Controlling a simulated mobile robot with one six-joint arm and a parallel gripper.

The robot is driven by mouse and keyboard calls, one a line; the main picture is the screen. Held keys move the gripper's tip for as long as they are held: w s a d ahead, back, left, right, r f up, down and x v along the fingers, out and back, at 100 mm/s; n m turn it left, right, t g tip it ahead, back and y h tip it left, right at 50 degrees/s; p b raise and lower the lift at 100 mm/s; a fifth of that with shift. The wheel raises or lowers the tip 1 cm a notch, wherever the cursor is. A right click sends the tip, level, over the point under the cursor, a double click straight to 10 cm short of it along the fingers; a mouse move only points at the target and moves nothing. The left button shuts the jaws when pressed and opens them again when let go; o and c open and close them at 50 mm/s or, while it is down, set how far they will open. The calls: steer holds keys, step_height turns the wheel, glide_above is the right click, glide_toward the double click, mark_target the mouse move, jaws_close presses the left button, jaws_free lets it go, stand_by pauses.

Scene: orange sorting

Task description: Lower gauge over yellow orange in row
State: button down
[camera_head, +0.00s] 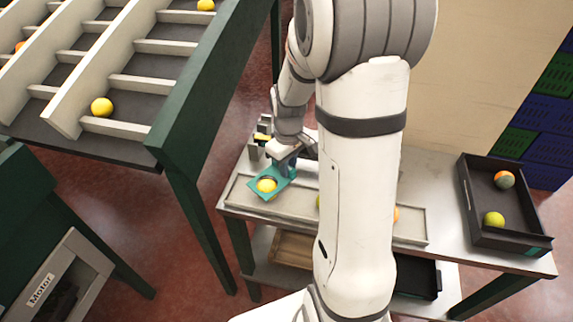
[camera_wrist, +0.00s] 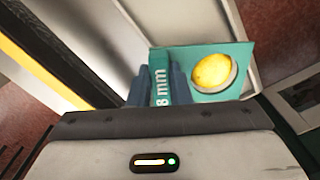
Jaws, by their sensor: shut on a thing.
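My gripper (camera_head: 283,160) is shut on the handle of a teal gauge (camera_head: 284,189), a flat plate with a round hole. In the wrist view the gauge (camera_wrist: 240,55) shows "8 mm" on its handle, between the dark fingers (camera_wrist: 157,86). A yellow orange (camera_head: 267,185) shows through the hole at the left end of the row tray; it also fills most of the hole in the wrist view (camera_wrist: 212,71). I cannot tell whether the plate touches the orange or how far it sits down around it.
The shallow row tray (camera_head: 240,197) holds more fruit, partly hidden by my arm. A black crate (camera_head: 480,225) with two fruits, one orange with a dark patch, stands at the right. A green-framed sloped rack (camera_head: 185,105) rises at the left. Grey holders (camera_head: 254,148) stand behind the tray.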

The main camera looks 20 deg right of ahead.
steer(key=shift+f+b, duration=0.75)
steer(key=shift+f, duration=0.25)
steer(key=shift+r, duration=0.15)
stand_by(0.7)
steer(key=shift+r+p, duration=3.05)
steer(key=shift+r, duration=1.1)
